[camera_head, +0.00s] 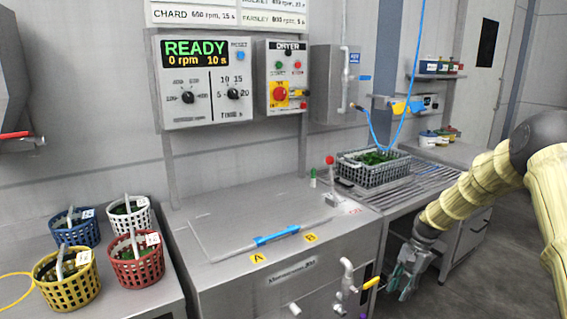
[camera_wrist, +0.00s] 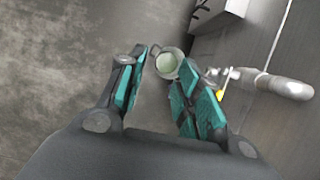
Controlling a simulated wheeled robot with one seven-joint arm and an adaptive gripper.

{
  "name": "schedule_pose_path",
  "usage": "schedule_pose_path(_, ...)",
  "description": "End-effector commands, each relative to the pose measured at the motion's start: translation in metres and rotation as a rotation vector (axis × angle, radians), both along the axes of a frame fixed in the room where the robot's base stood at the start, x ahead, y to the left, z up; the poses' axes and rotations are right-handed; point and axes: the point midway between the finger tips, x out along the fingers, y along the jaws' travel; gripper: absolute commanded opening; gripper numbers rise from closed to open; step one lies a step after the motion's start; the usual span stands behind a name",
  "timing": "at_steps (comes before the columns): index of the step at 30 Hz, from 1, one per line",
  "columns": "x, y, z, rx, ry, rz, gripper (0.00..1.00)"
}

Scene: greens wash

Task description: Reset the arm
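My arm (camera_head: 480,190), in a pale yellow ribbed sleeve, comes in from the right in the head view. My gripper (camera_head: 398,290) hangs low in front of the steel counter, to the right of a pipe with a yellow-handled valve (camera_head: 371,283). In the wrist view my gripper (camera_wrist: 160,75) has its teal-padded fingers apart, with nothing held between them. A round metal cup-like fitting with a pale green inside (camera_wrist: 166,63) shows beyond the fingertips; I cannot tell its distance.
A dryer lid with a blue handle (camera_head: 276,235) is closed on the counter. A grey crate of greens (camera_head: 372,180) stands on the draining rack (camera_head: 425,186). Blue (camera_head: 75,235), white (camera_head: 129,222), yellow (camera_head: 67,294) and red (camera_head: 136,270) baskets stand at left. Grey floor (camera_head: 480,280) is open at right.

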Motion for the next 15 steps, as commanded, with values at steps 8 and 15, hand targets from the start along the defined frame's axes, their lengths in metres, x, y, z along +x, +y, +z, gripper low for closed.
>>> schedule_pose_path(8,-0.027,0.021,-0.042,-0.028,-0.026,0.064,0.34)
schedule_pose_path(15,-0.068,0.044,-0.09,-0.061,-0.061,0.151,0.34)
